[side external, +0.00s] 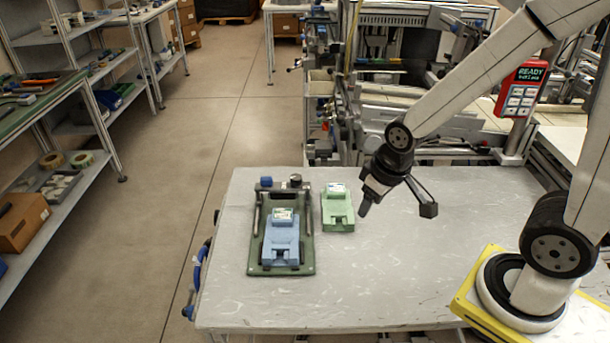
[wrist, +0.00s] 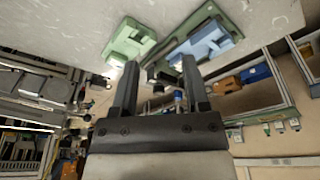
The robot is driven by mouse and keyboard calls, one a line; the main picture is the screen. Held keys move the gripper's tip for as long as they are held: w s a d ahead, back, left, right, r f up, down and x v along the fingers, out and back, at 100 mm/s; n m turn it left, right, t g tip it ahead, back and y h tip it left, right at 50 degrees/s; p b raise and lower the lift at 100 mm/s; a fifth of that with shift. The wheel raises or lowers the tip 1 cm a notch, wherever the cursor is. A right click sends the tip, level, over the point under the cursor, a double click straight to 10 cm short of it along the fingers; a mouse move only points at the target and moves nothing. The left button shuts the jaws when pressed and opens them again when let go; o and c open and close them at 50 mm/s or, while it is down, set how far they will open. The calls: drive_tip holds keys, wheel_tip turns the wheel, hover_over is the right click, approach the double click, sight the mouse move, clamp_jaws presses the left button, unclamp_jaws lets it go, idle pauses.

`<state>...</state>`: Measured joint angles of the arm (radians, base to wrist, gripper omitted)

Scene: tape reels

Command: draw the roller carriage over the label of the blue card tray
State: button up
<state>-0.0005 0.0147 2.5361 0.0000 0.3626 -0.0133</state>
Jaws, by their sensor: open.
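The blue card tray (side external: 281,243) lies on a dark green fixture plate (side external: 281,269) between two rails. Its pale label (side external: 283,215) is on the far part of the tray. The roller carriage (side external: 279,186) appears as a dark crosspiece at the far end of the rails, with a blue knob at its left. My gripper (side external: 397,208) is open and empty above the table, right of the fixture and apart from it. In the wrist view, the blue tray (wrist: 212,42) shows beyond the right finger of my gripper (wrist: 160,62); the carriage is partly hidden between the fingers.
A light green tray (side external: 337,210) lies on the table between the fixture and my gripper. It also shows in the wrist view (wrist: 130,40). A red pendant (side external: 521,88) reading READY stands behind.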

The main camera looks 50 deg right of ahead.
drive_tip(key=w+a+r+n+g, duration=0.1)
drive_tip(key=w+n, duration=0.3)
drive_tip(key=w, duration=1.3)
drive_tip(key=n+g, duration=0.2)
drive_tip(key=n, duration=0.3)
hover_over(266, 177)
wheel_tip(266, 177, down, 2)
drive_tip(key=shift+f, duration=0.1)
drive_tip(key=shift+f, duration=3.9)
clamp_jaws()
drive_tip(key=shift+w, duration=0.1)
